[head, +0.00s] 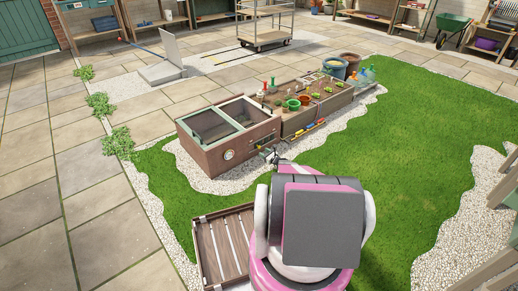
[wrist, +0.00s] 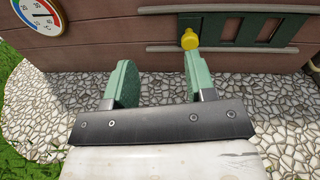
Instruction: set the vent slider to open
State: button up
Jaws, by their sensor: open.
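The vent slider has a yellow knob (wrist: 190,39) at the left end of a dark green slotted plate (wrist: 232,33). The plate sits between two horizontal rails on the brown wall of a planter-like box (head: 198,152). My gripper (wrist: 158,72) is open and empty, its two green fingers apart. In the wrist view the knob shows just above the tip of the right finger; I cannot tell whether they touch. In the head view my gripper (head: 273,156) is small, close to the box's front, and the slider is too small to make out clearly.
A round dial (wrist: 38,12) is on the wall left of the slider. Pale gravel (wrist: 35,110) lies below the wall. In the head view, planters with pots (head: 300,103) stand right of the box. A slatted wooden crate (head: 205,250) is near my base; lawn lies on the right.

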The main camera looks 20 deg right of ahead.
aim_at(259, 147)
jog(key=d+f+m+t+h, duration=0.1)
jog(key=d+f+m, duration=0.1)
jog(key=d+f, duration=0.1)
jog(key=x, duration=1.1)
jog(key=shift+w+d, duration=0.25)
jog(key=shift+d, duration=0.05)
jog(key=shift+c, duration=0.4)
